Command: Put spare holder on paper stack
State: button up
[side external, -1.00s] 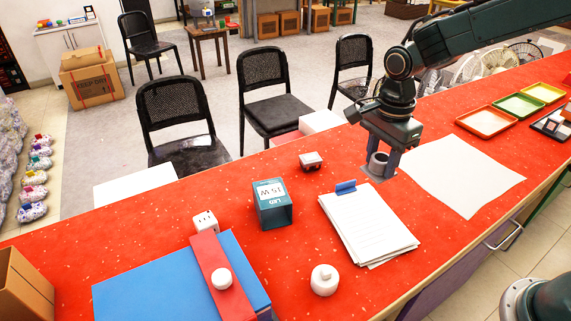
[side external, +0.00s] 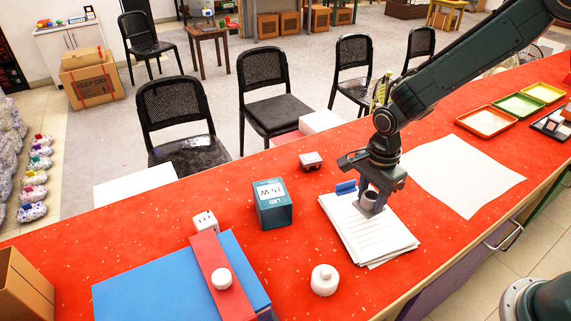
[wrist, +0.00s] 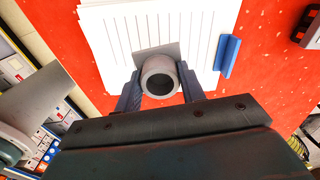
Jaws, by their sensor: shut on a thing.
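The spare holder is a grey round tube on a flat grey plate (side external: 369,201); it also shows in the wrist view (wrist: 160,80). My gripper (side external: 370,197) is shut on the holder's tube, one finger on each side. The paper stack (side external: 362,235) is white lined sheets with a blue clip (side external: 346,187) at its far edge. The holder is over the upper right part of the stack, seen over the sheets in the wrist view too (wrist: 105,30). I cannot tell whether its plate touches the paper.
A teal LED bulb box (side external: 272,205) stands left of the stack, and a white round object (side external: 324,280) sits in front. A small pinkish block (side external: 311,161) is behind. A blank white sheet (side external: 465,175) lies to the right on the red table.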

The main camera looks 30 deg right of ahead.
aim_at(369, 207)
jog(key=shift+f, duration=1.75)
jog(key=shift+f, duration=0.1)
jog(key=o, duration=0.9)
jog(key=shift+o, duration=0.2)
notch_tip(369, 207, up, 12)
